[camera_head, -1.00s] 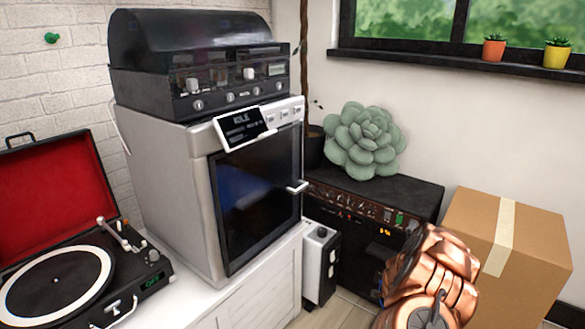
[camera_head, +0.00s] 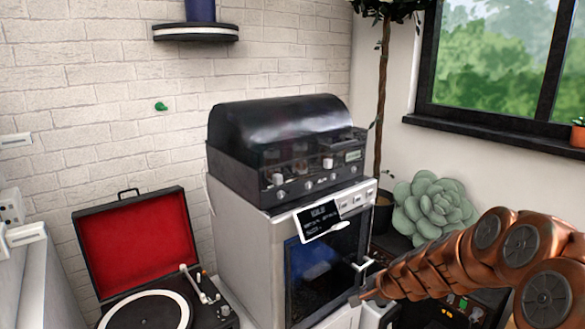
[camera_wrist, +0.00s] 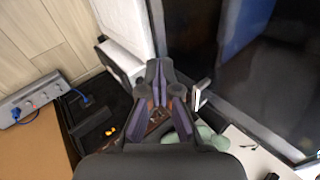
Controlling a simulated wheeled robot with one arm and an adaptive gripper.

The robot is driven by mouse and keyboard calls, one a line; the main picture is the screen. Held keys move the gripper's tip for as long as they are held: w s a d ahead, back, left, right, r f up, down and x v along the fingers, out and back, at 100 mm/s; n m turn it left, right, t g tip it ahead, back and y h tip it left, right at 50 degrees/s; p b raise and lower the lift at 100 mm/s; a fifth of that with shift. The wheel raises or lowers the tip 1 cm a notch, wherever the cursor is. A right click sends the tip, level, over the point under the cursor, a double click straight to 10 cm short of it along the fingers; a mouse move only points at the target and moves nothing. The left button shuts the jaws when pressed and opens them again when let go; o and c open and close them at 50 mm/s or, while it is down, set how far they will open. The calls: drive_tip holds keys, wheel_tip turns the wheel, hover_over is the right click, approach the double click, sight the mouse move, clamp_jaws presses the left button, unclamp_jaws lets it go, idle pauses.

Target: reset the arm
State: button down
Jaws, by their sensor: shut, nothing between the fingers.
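My copper-coloured arm (camera_head: 482,248) reaches in from the right in the head view. My gripper (camera_head: 363,298) is at its left end, in front of the lower right side of the white machine with a dark glass door (camera_head: 318,275). In the wrist view my gripper (camera_wrist: 160,78) is shut, its dark fingers together with nothing between them. The machine's door handle (camera_head: 366,265) is just above the gripper in the head view. In the wrist view the handle (camera_wrist: 199,96) is right beside the fingers; I cannot tell whether they touch.
A black device with a domed lid (camera_head: 282,140) stands on the machine. A turntable with a red-lined lid (camera_head: 138,240) is at the left. A dark amplifier (camera_head: 455,310) bearing a green succulent (camera_head: 432,207) is behind my arm. A power strip (camera_wrist: 35,98) lies at left.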

drive_tip(key=s+a+r+n+g+p, duration=0.2)
drive_tip(key=s+a+r+n+p, duration=0.25)
drive_tip(key=s+r, duration=0.5)
drive_tip(key=s+a+r+n+g+p, duration=0.25)
drive_tip(key=s+a+r+p, duration=0.2)
drive_tip(key=s+r, duration=0.45)
drive_tip(key=s+d+r+n+g+h+p, duration=0.1)
drive_tip(key=s+d+r+p, duration=0.1)
drive_tip(key=s, duration=0.6)
drive_tip(key=s+d+r+n+g+h+p, duration=0.1)
drive_tip(key=s+d+r+n+p, duration=0.1)
drive_tip(key=s, duration=0.6)
drive_tip(key=s+d+r+n+g+h+p, duration=0.1)
drive_tip(key=s+d+r+p, duration=0.3)
drive_tip(key=s, duration=0.4)
drive_tip(key=shift+s+d+r+n+g+h+p, duration=0.25)
drive_tip(key=shift+r+n+g+h+p, duration=0.25)
drive_tip(key=shift+r+p, duration=0.35)
